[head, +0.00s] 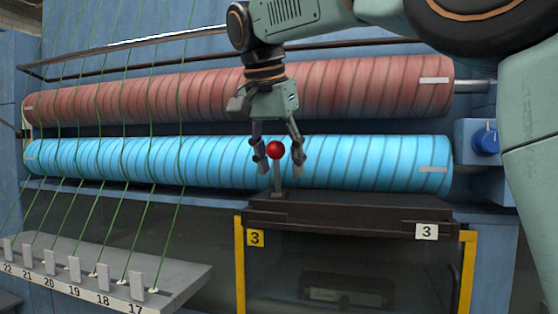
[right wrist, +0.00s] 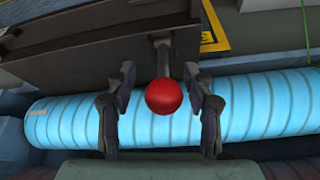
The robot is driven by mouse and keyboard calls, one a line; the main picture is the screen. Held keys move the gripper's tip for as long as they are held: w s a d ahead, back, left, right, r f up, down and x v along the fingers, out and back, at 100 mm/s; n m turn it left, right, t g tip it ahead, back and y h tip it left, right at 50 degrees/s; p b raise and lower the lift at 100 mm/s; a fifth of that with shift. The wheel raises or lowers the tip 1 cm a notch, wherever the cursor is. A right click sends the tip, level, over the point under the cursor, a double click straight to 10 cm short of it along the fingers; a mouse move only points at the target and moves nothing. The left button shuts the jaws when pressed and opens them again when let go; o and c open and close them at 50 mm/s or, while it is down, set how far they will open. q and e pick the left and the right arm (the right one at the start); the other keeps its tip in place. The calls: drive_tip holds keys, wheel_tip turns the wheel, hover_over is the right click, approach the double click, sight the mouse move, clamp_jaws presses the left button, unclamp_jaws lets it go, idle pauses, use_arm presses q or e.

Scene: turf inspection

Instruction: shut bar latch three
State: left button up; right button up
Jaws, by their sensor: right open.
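Bar latch three has a red ball knob (head: 276,150) on a short grey lever that stands upright on a dark bar (head: 345,211). In the right wrist view the red knob (right wrist: 164,97) sits between the two open fingers (right wrist: 162,112), with a gap on each side. Neither finger visibly touches it. My left gripper is not in view.
A red roller (head: 345,88) and a blue roller (head: 350,160) lie across the frame behind the latch. Green cords (head: 150,170) run down at the left to a numbered shelf (head: 190,275). A blue knob (head: 486,142) is at the right.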

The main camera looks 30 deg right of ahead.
drive_tip(key=shift+s+a+r, duration=0.1)
drive_tip(key=shift+a, duration=0.2)
drive_tip(key=shift+c, duration=0.6)
drive_tip(key=shift+a, duration=0.35)
drive_tip(key=shift+c, duration=1.4)
drive_tip(key=shift+d, duration=0.35)
drive_tip(key=c, duration=0.4)
clamp_jaws()
